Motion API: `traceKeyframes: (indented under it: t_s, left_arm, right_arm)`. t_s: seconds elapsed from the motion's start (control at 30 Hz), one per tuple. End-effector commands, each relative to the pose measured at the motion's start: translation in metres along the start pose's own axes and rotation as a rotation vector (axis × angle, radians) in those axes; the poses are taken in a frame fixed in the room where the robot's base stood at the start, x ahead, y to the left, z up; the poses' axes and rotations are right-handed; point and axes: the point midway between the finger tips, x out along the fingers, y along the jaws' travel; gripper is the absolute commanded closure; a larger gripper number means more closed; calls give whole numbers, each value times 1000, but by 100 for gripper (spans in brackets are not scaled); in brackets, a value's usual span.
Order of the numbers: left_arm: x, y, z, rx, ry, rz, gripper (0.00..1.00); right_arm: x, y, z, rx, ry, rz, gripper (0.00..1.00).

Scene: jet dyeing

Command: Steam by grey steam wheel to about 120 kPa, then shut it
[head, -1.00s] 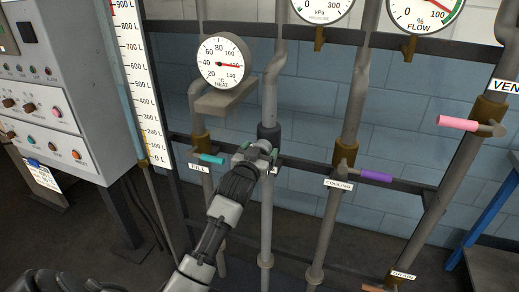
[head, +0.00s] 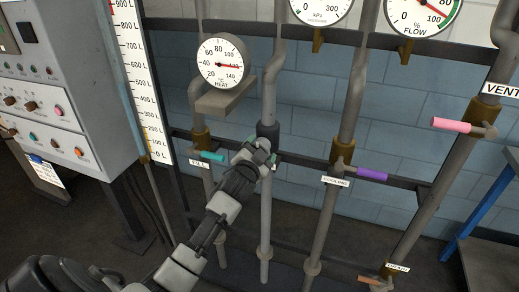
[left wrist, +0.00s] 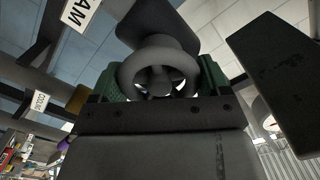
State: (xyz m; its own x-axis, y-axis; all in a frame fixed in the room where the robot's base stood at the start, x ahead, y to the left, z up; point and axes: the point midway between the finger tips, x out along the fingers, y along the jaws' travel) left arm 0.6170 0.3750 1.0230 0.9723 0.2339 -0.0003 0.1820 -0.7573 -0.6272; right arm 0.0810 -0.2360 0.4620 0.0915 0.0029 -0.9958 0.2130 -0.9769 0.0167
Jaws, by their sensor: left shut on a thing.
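My left gripper (head: 262,152) is at the steam pipe (head: 267,92), just below its dark collar (head: 268,131), between the fill and cooling handles. In the left wrist view the grey steam wheel (left wrist: 129,70) sits between the green-padded fingers of the gripper (left wrist: 157,88), which is shut on its rim. In the head view the gripper hides most of the wheel. The kPa pressure gauge (head: 322,12) is cut off by the top edge, and I cannot read its needle. A STEAM label (left wrist: 78,13) is partly in view. My right gripper is not in view.
The teal fill handle (head: 212,156) is close left of the gripper. The heat gauge (head: 222,62) and control cabinet (head: 60,90) are left.

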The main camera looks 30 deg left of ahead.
Motion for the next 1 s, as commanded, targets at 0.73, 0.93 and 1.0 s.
traceKeyframes:
  t_s: [0.73, 0.93, 1.0]
  left_arm:
    - [0, 0, 0, 12, 1, 0, 0]
    - [-10, 1, 1, 11, 1, 0, 0]
    - [-21, 2, 2, 12, 0, 1, 0]
  right_arm:
    - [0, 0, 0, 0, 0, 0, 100]
    - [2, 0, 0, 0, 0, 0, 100]
    - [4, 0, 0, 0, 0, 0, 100]
